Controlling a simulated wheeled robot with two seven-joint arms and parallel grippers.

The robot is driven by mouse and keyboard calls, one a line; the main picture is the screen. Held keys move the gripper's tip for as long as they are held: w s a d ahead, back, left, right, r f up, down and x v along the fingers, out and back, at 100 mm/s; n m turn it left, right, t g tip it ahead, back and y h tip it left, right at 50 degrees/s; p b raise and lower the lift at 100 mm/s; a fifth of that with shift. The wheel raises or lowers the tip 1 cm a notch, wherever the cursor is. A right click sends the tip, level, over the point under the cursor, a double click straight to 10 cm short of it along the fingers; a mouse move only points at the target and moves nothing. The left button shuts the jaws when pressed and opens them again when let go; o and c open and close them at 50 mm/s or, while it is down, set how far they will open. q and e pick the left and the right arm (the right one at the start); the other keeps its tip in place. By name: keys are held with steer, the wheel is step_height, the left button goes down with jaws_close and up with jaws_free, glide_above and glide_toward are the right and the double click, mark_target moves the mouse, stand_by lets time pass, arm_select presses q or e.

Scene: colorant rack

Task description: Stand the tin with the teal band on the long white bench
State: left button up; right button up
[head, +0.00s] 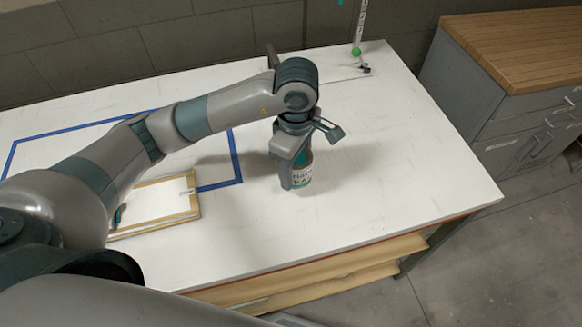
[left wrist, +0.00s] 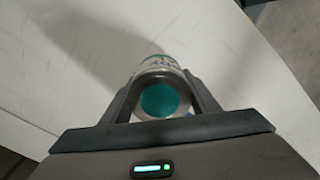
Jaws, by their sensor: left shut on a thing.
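The tin (head: 303,174) has a teal band and a white label with dark lettering. It is upright at the white bench (head: 350,190), right of the blue tape outline. My left gripper (head: 297,172) comes down from above and is shut on the tin. In the left wrist view the tin (left wrist: 160,92) sits between the two fingers, its round teal top facing the camera. The gripper hides part of the tin. I cannot tell for sure whether its base touches the bench top. My right gripper is not in view.
A blue tape outline (head: 235,155) marks the bench at left. A wood-edged white board (head: 160,205) lies near the front edge. A thin stand with a green ball (head: 356,51) is at the back right. A grey cabinet with a wooden top (head: 520,40) stands beyond. The bench's right side is clear.

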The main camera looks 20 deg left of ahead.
arm_select(q)
steer(key=shift+w+a+f+p, duration=0.3)
steer(key=shift+w+a+f, duration=0.45)
steer(key=shift+w, duration=0.25)
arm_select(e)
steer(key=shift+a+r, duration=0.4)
arm_select(q)
steer(key=shift+f+p, duration=0.45)
steer(key=shift+f, duration=0.05)
steer(key=shift+f+p, duration=0.5)
steer(key=shift+f, duration=0.95)
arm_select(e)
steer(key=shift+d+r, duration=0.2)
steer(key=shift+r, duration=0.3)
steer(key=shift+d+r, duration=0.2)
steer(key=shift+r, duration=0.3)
